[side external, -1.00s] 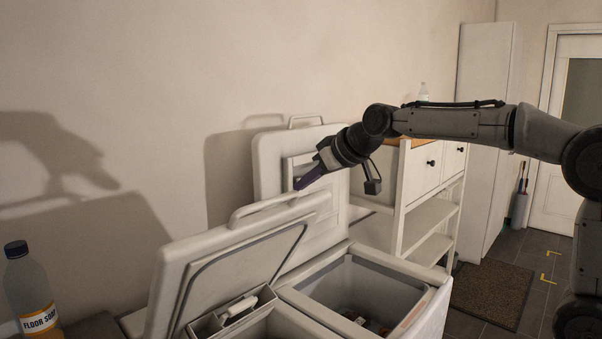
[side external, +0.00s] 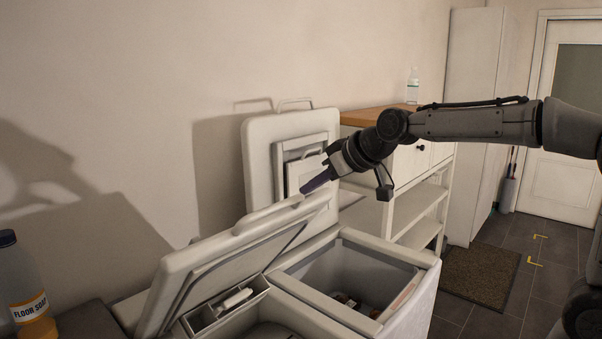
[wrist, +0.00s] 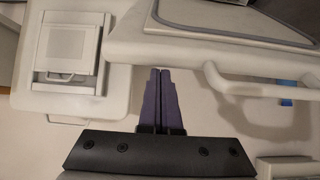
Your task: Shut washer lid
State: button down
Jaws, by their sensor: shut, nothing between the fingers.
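The washer lid (side external: 240,243) is the near one, raised and leaning forward over its tub. A compartment strip (side external: 228,303) shows under it. Its light bar handle (wrist: 265,88) runs along the lid edge in the wrist view. My gripper (side external: 306,189) is shut and empty, its purple fingers at the upper far end of the lid, on the wall side. In the wrist view the fingertips (wrist: 160,72) end close to the lid edge (wrist: 190,52), left of the handle. Whether they touch it I cannot tell.
A second lid (side external: 262,160) stands upright behind, over an open tub (side external: 350,275) with things inside. A floor soap bottle (side external: 27,290) stands at the near left. A white shelf unit (side external: 415,210) with a bottle (side external: 413,85) on top is beyond. The wall is close behind.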

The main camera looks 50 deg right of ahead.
jog(key=s+f, duration=0.6)
jog(key=f, duration=0.4)
jog(key=s+f, duration=0.6)
jog(key=f, duration=0.4)
jog(key=s+f, duration=0.6)
jog(key=f, duration=0.4)
jog(key=shift+s+r, duration=0.15)
